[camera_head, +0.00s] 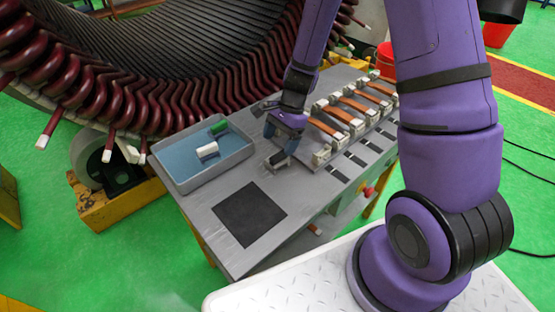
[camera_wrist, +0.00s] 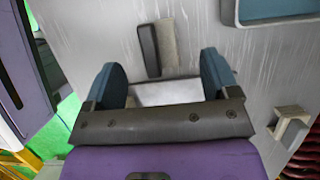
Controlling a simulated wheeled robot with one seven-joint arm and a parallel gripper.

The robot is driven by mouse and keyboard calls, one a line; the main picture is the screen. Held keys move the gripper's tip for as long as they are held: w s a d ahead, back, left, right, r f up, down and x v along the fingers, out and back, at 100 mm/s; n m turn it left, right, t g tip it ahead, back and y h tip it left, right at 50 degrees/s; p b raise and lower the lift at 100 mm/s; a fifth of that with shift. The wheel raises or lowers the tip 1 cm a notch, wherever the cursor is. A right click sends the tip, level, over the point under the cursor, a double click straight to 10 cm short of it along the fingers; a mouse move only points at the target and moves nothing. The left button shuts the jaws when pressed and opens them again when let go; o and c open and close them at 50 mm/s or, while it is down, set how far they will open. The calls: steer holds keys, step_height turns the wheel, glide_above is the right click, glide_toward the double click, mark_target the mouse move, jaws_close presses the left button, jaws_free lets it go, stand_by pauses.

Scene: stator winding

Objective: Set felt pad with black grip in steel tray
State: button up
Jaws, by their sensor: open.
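The felt pad with black grip lies on the grey table, to the right of the steel tray. In the wrist view its dark grip (camera_wrist: 148,50) shows beside the grey-beige felt (camera_wrist: 169,44). In the head view the pad (camera_head: 277,160) is just below my gripper (camera_head: 281,138) and partly covered by it. My gripper is open; in the wrist view its two blue fingers (camera_wrist: 163,76) stand apart, with the pad beyond their tips and no contact visible. The steel tray (camera_head: 206,180) has a blue inside; its rim also shows in the wrist view (camera_wrist: 228,14).
A white piece (camera_head: 207,150) and a green piece (camera_head: 219,128) lie in the tray, with bare floor around them. A dark square mat (camera_head: 249,214) lies in front. A row of copper-coloured bars (camera_head: 339,118) stands right of my gripper. The large stator (camera_head: 180,60) is behind.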

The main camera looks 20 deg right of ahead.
mark_target(277, 155)
steer(key=x, duration=0.5)
steer(key=shift+s+d+f, duration=0.15)
steer(key=shift+s+d, duration=0.05)
steer(key=shift+d, duration=0.1)
steer(key=shift+x, duration=0.75)
steer(key=c, duration=1.1)
